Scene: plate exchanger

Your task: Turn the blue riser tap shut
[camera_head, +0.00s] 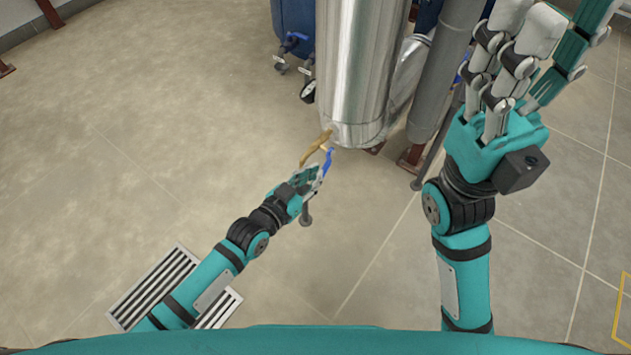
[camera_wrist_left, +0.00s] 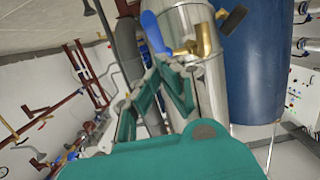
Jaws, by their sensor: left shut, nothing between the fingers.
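The blue riser tap has a blue lever (camera_head: 327,162) on a brass fitting (camera_head: 314,150) at the foot of a shiny steel cylinder. In the left wrist view the blue lever (camera_wrist_left: 154,30) shows at the top, left of the brass fitting (camera_wrist_left: 204,40). My left gripper (camera_head: 312,180) is shut and empty close beside the lever; its fingers (camera_wrist_left: 164,72) show just below the lever in the wrist view. I cannot tell whether they touch it. My right gripper (camera_head: 545,45) is raised at the upper right, away from the tap, with its fingers extended and apart.
The steel cylinder (camera_head: 352,60) stands above the tap. A grey pipe (camera_head: 440,70) runs beside it. A blue tank (camera_wrist_left: 254,75) stands to its right in the wrist view. A floor grate (camera_head: 160,285) lies lower left. The tiled floor at left is open.

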